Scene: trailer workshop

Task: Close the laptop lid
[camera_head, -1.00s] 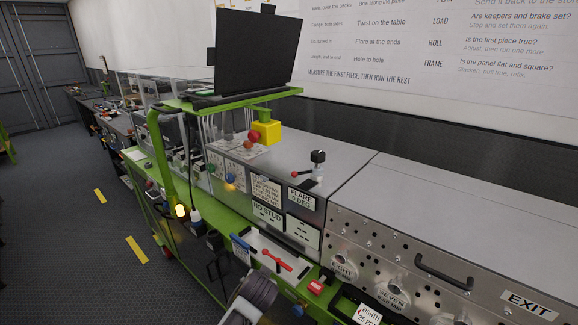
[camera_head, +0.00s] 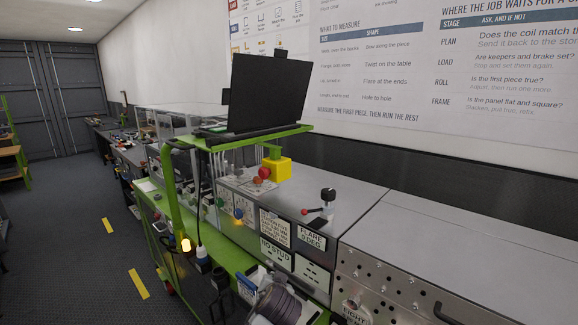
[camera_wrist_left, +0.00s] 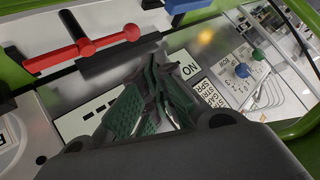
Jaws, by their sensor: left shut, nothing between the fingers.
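The laptop (camera_head: 268,92) stands on a green shelf (camera_head: 295,131) above the machine. Its dark lid is raised, nearly upright, and its thin base lies flat on the shelf. My left gripper (camera_wrist_left: 155,92) shows in the left wrist view, with its green-padded fingers together and nothing between them. It is in front of the machine's labelled panel, beside a red-handled lever (camera_wrist_left: 80,45). It is away from the laptop, which does not show in that view. In the head view I cannot make out the left fingers. My right gripper is not in view.
A green post (camera_head: 170,195) holds up the shelf's near left side. A small lever with a black knob (camera_head: 328,195) stands on the grey cabinet top.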

